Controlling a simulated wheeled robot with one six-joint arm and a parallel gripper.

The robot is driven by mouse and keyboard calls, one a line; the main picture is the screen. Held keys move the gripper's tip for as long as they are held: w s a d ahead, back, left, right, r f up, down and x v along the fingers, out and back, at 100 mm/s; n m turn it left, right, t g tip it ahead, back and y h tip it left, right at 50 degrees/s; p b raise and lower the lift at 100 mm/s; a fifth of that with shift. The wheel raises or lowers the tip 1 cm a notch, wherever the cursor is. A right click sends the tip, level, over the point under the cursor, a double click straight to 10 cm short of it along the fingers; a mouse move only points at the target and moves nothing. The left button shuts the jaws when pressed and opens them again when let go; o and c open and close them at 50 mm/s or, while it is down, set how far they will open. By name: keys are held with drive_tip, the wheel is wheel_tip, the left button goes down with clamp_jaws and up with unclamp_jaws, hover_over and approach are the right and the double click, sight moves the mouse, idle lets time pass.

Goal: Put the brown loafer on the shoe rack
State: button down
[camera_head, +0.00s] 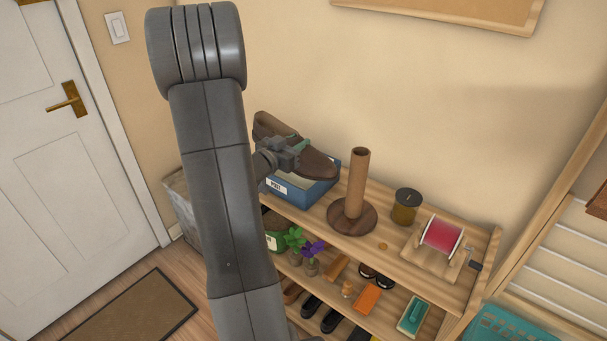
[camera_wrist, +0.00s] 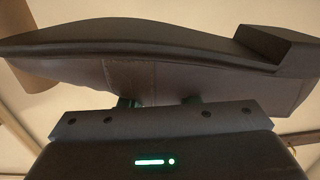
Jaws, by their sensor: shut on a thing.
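The brown loafer (camera_head: 297,148) is held in my gripper (camera_head: 290,152), above the blue box at the left of the rack's top board. In the wrist view the loafer (camera_wrist: 130,70) fills the upper part, sole up in the picture, with its heel at the right. My gripper's fingers (camera_wrist: 160,101) meet the loafer's side; their tips are hidden. The wooden shoe rack (camera_head: 440,290) stands against the wall, with its top board and a lower shelf showing. Several dark shoes sit on the lower shelf, partly hidden by my arm.

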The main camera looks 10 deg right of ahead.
drive_tip(key=shift+w+d+r, duration=0.2)
drive_tip(key=shift+d+r, duration=0.3)
drive_tip(key=shift+r, duration=0.35)
drive_tip(key=shift+f, duration=0.1)
wheel_tip(320, 180, down, 10)
drive_tip(key=shift+r+b, duration=0.25)
drive_tip(key=shift+b, duration=0.05)
drive_tip(key=shift+f, duration=0.1)
drive_tip(key=shift+f+b, duration=0.15)
drive_tip(key=shift+b, duration=0.15)
drive_tip(key=c, duration=1.1)
unclamp_jaws()
drive_tip(key=shift+p, duration=0.3)
